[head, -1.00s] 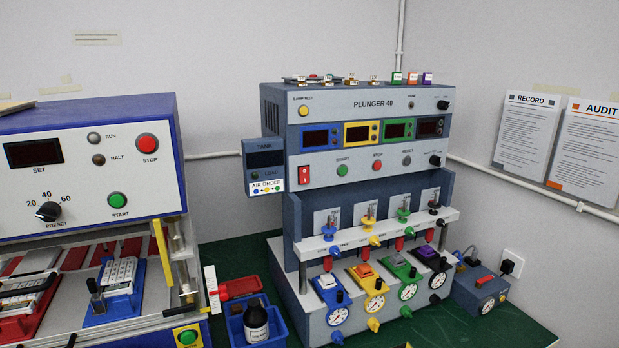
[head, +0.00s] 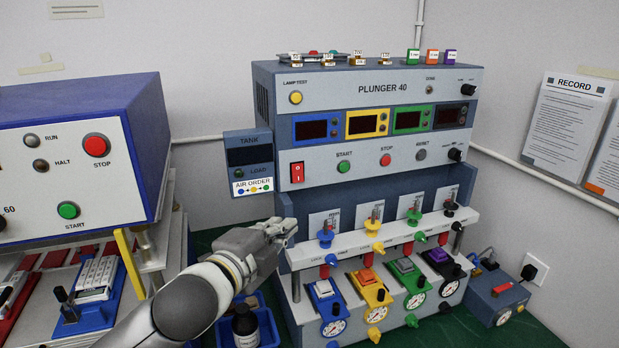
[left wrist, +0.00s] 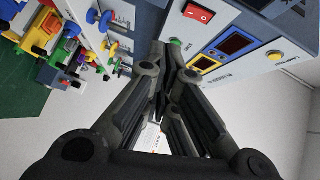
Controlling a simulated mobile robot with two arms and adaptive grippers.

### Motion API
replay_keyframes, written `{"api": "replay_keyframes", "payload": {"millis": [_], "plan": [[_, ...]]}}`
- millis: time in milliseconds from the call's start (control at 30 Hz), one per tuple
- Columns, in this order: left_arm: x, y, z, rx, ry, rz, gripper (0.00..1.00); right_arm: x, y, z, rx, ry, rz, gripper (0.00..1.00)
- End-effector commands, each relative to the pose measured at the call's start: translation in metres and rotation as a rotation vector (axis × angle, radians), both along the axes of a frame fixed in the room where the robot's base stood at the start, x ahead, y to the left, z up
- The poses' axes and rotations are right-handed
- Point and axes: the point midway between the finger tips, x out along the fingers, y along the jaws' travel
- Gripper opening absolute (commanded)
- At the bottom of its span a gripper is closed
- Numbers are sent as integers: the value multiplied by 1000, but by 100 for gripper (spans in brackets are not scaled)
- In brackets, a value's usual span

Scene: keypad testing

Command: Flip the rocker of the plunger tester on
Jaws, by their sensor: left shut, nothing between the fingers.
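The plunger tester (head: 385,90) is the grey-blue machine labelled PLUNGER 40, with dark displays and a row of buttons. Its red rocker (head: 297,172) is at the left of the lower panel, and it also shows in the left wrist view (left wrist: 198,13). I cannot tell clearly which way the rocker is tipped. My left gripper (head: 287,228) is shut and empty, in front of the tester's left side, below the rocker and apart from it in the picture. In the left wrist view its fingers (left wrist: 165,55) point toward the panel. My right gripper is not in view.
The tank box (head: 248,160) sticks out left of the tester. Another machine (head: 75,110) stands at the left. A small blue box (head: 495,292) is at the right.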

Motion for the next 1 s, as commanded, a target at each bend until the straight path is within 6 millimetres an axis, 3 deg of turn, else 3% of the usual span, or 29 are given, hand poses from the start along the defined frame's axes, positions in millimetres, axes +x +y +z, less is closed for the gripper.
{"api": "replay_keyframes", "payload": {"millis": [100,200,633,1000], "plan": [[0,-4,21,50,-63,-25,0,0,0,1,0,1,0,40],[-1,-5,26,67,-82,-32,0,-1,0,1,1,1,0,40],[3,-7,27,67,-83,-32,0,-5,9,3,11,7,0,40],[49,-31,25,67,-83,-31,0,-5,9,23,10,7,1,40]]}}
